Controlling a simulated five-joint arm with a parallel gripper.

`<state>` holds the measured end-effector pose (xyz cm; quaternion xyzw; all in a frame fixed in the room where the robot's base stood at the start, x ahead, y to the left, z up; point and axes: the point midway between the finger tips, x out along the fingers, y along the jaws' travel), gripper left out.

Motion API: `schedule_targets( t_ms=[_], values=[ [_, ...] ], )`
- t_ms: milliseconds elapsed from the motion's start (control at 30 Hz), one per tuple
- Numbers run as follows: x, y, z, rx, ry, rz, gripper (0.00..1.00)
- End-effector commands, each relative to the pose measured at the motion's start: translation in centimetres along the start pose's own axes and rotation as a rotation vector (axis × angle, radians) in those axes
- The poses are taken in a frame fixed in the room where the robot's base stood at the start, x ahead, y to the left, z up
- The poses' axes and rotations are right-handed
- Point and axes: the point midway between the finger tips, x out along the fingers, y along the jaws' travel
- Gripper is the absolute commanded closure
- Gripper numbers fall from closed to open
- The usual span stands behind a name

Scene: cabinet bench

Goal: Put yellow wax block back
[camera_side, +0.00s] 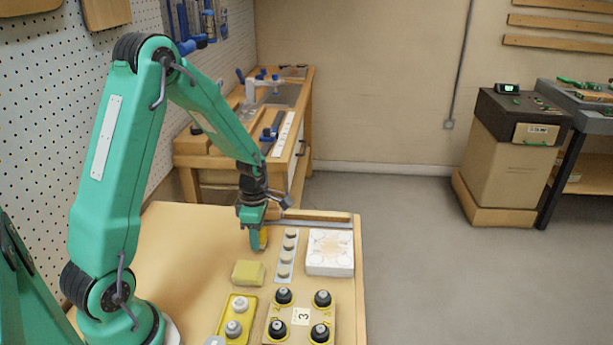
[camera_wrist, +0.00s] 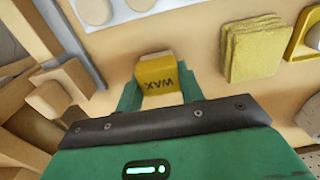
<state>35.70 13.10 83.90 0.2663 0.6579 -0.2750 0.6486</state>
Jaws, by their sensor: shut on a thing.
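The yellow wax block (camera_wrist: 156,74) sits between the two fingers of my gripper (camera_wrist: 155,92) in the wrist view, its "WAX" lettering upside down. In the side view my gripper (camera_side: 257,238) points down low over the wooden bench, and a small part of the wax block (camera_side: 263,237) shows beside a green finger. My gripper is shut on the block. I cannot tell whether the block's underside touches the bench.
A yellow pad (camera_side: 248,272) lies near my gripper; it also shows in the wrist view (camera_wrist: 252,48). A strip with several round discs (camera_side: 287,257) and a white square block (camera_side: 330,252) are to the right. Black knobs on a board (camera_side: 301,317) and a yellow tray (camera_side: 237,316) stand in front.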

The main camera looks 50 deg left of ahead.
Motion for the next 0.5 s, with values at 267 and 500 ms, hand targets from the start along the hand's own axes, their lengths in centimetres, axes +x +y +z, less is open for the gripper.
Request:
schedule_targets(
  t_ms=[267,500],
  values=[
    [0.23,0.0,0.0,0.0,0.0,-0.001,0.41],
    [0.22,0.0,0.0,0.0,0.0,0.0,0.41]
  ],
)
